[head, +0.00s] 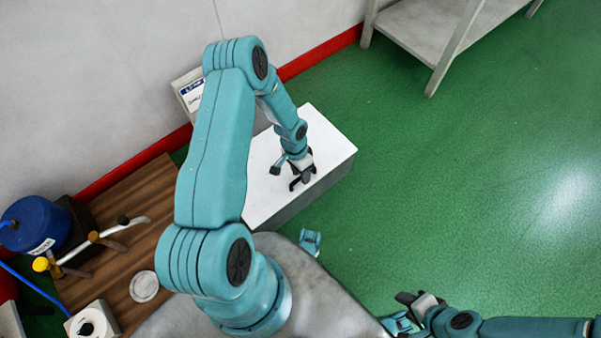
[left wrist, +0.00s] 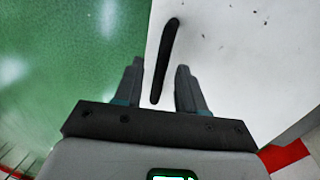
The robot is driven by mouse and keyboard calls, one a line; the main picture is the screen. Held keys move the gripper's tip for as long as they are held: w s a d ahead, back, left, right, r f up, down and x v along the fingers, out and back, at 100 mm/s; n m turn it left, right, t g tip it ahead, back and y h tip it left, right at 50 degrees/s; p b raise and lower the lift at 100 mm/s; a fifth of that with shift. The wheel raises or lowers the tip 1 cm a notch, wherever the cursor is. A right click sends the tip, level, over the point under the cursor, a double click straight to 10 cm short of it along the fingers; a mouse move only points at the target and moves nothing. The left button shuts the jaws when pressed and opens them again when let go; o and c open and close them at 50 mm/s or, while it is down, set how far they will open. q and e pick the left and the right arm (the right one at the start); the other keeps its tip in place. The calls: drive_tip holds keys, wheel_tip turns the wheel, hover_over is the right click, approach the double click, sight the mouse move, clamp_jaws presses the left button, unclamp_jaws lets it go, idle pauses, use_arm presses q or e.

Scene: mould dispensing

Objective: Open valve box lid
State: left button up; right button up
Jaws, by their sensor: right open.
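The valve box (head: 335,165) is a low grey box with a white lid (head: 318,122), which lies flat and closed on top. A black bar handle (left wrist: 167,55) sits on the lid near its edge in the left wrist view. My left gripper (head: 301,180) is over the near right part of the lid. In the left wrist view its fingers (left wrist: 158,85) are apart, with one end of the handle between them and visible gaps on both sides. In the head view the gripper largely hides the handle. My right gripper (head: 408,308) is open and empty, low at the bottom right, away from the box.
A grey shelf (head: 430,30) stands at the back right. Green floor to the right is clear.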

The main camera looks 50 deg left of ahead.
use_arm(q)
clamp_jaws()
drive_tip(key=shift+r, duration=0.1)
